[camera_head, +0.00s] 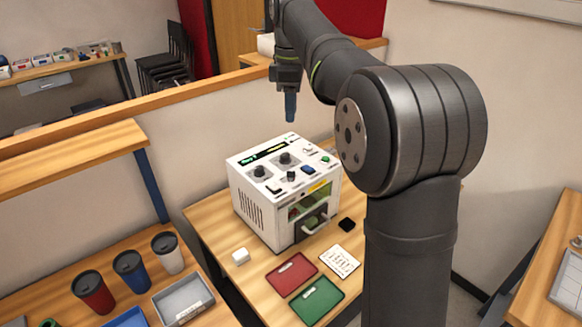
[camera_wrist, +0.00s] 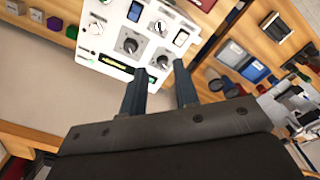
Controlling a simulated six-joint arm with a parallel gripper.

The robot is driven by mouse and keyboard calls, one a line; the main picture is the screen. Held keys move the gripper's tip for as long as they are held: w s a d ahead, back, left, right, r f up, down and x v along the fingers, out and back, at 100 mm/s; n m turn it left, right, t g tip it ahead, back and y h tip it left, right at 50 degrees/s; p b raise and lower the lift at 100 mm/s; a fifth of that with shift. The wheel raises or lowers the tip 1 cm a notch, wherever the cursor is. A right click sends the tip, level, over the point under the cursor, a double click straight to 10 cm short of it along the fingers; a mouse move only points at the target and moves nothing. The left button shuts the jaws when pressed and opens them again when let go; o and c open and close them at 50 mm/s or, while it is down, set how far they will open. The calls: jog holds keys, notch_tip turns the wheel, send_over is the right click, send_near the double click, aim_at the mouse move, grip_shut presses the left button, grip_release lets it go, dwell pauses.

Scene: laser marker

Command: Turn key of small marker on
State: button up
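The small marker (camera_head: 252,205) is a white box on the wooden table in the head view. Its top panel carries a display, two round dark knobs (camera_head: 260,172) and several switches. A small dark part between two rockers looks like the key switch (camera_head: 291,176); in the wrist view it appears as a silver and black part (camera_wrist: 160,27). Its turn position is too small to tell. My gripper (camera_head: 290,107) hangs above the marker's back edge, pointing down and apart from it. In the wrist view its two fingers (camera_wrist: 160,75) are spread with nothing between them.
A red tray (camera_head: 291,274), a green tray (camera_head: 317,301), a white card (camera_head: 340,262) and a small black block (camera_head: 347,224) lie before the marker. A small white block (camera_head: 240,256) is at its left. A wooden-topped partition (camera_head: 190,110) stands behind.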

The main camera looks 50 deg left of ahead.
aim_at(291, 175)
notch_tip(291, 175, down, 17)
jog(key=shift+f, duration=0.2)
dwell(0.3)
jog(key=shift+c, duration=0.2)
grip_shut()
